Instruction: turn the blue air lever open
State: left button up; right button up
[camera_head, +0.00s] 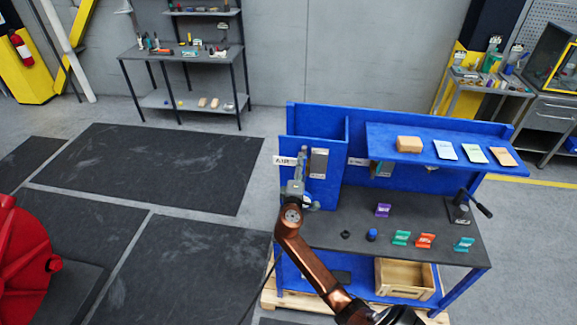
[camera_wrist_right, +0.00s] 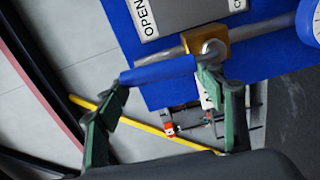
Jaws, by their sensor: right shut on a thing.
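The blue air lever (camera_wrist_right: 158,72) lies across the right wrist view, joined to a brass valve body (camera_wrist_right: 203,40) on a metal pipe. My right gripper (camera_wrist_right: 162,82) has its green fingers at the two ends of the lever's blue handle and is shut on it. A plate with an "OPEN" label (camera_wrist_right: 146,18) is just above, with a second label partly cut off. In the head view, my right gripper (camera_head: 298,188) is at the panel beside the "AIR" sign (camera_head: 284,161); the lever is hidden there. My left gripper is in neither view.
The blue workbench (camera_head: 400,195) holds several coloured cards, a blue knob (camera_head: 372,235), and a black lever device (camera_head: 459,209) at right. A shelf (camera_head: 445,149) carries a wooden block (camera_head: 409,144). A wooden crate (camera_head: 405,280) is below.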

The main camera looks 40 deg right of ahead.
jog(key=shift+a+f, duration=0.1)
dwell(0.3)
jog(key=o, duration=1.7)
jog(key=v, duration=1.2)
